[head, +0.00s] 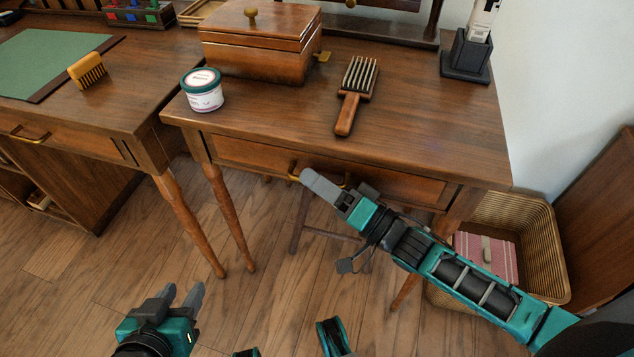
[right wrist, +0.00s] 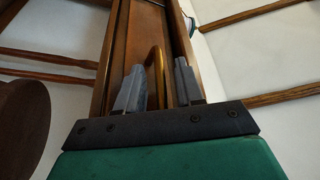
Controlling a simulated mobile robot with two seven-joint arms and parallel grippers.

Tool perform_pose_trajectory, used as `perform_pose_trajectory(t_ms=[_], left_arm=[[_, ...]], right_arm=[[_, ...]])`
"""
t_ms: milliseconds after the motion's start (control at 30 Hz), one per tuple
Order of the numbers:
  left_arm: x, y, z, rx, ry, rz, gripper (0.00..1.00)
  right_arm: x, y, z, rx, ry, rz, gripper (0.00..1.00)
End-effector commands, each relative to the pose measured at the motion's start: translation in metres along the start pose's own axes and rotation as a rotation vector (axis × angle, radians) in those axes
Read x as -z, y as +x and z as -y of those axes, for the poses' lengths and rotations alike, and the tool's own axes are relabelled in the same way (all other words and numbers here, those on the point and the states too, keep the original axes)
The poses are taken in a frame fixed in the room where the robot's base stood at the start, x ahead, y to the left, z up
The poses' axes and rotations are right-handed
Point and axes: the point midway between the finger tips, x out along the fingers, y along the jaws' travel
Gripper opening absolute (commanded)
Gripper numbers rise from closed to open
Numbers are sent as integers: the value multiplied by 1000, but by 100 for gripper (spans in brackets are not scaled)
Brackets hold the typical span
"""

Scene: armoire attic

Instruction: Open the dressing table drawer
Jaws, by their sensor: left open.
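The dressing table (head: 430,135) stands in the middle of the head view. Its wide drawer (head: 250,155) looks shut, its front in line with the frame. A curved brass handle (head: 292,168) is on the drawer front, partly hidden by my right gripper (head: 312,180). In the right wrist view, the brass handle (right wrist: 155,72) shows between the two fingers of my right gripper (right wrist: 160,85), closer to the left finger. A gap remains between the fingers; I cannot tell contact. My left gripper (head: 182,296) is open and empty, low over the floor.
On the tabletop are a wooden box (head: 255,60), a lidded tub (head: 202,92), a wooden brush (head: 350,105) and a dark holder (head: 468,55). A desk (head: 110,110) stands at left. A wicker basket (head: 545,230) stands at right. Wooden floor is open in front.

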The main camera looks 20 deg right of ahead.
Motion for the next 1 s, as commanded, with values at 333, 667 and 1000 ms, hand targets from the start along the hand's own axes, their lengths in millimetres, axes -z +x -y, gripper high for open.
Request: perform_pose_trajectory(t_ms=[333,667,1000], left_arm=[[1,0,0,-1,0,-3,43],[2,0,1,2,0,-5,43],[2,0,2,4,0,-6,43]], right_arm=[[0,3,0,0,-1,0,35],[0,3,0,-1,-1,0,4],[0,3,0,-1,-2,0,0]])
